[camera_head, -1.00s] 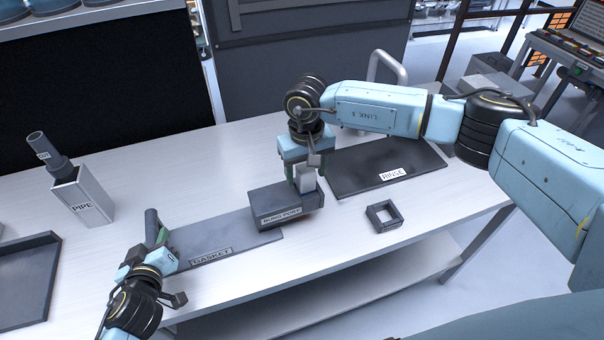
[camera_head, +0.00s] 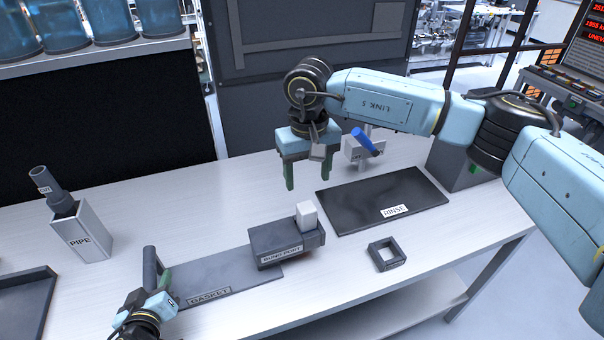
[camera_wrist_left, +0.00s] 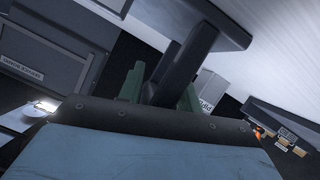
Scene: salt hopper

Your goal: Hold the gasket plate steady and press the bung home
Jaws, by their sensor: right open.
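The gasket plate (camera_head: 218,272) is a flat dark plate labelled GASKET on the table, with an upright dark handle (camera_head: 150,268) at its left end. My left gripper (camera_head: 160,285) is at that handle; in the left wrist view its green fingers (camera_wrist_left: 160,92) are on either side of the dark post, shut on it. The dark bung port block (camera_head: 280,246) sits at the plate's right end. The white bung (camera_head: 307,215) stands upright in the block, its upper part showing above the top. My right gripper (camera_head: 308,178) is open and empty, above the bung and clear of it.
A dark RINSE mat (camera_head: 375,197) lies right of the block, with a small square frame (camera_head: 386,254) in front. A blue-handled item (camera_head: 365,143) stands behind the mat. A PIPE holder (camera_head: 82,232) and a dark tray (camera_head: 25,302) are at the left.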

